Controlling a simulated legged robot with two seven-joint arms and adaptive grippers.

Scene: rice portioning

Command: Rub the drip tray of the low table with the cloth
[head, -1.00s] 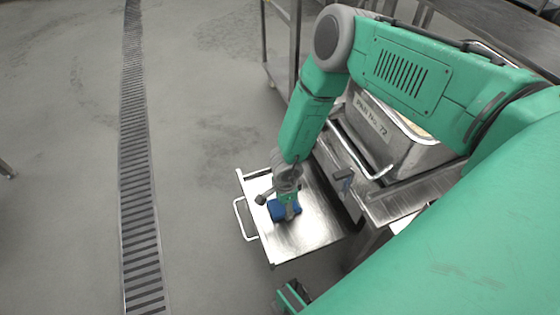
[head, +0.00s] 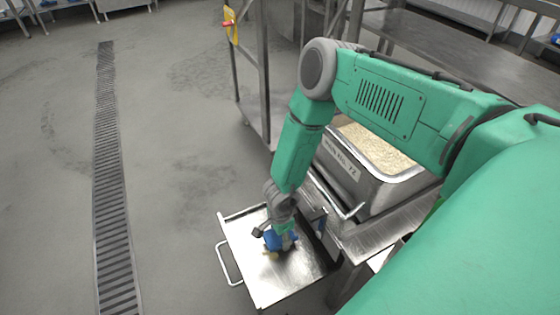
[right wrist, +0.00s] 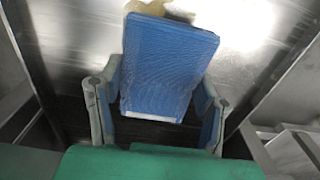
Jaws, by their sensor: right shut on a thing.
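The blue cloth (head: 272,240) is a folded pad in my right gripper (head: 280,232). It is on or just above the shiny metal drip tray (head: 295,280), which sticks out from the low table (head: 375,237). In the right wrist view, the gripper's fingers (right wrist: 158,110) are shut on the cloth (right wrist: 168,70) from both sides. A yellowish-tan smear (right wrist: 240,14) shows on the tray (right wrist: 75,50) by the cloth's far edge. Whether the cloth touches the tray is hard to tell. My left gripper is out of view.
A metal bin of rice (head: 378,150) stands on the low table right of my right arm. A wire handle (head: 228,264) sticks out at the tray's left. A metal rack (head: 262,90) stands behind. The floor to the left, with a drain grate (head: 112,210), is clear.

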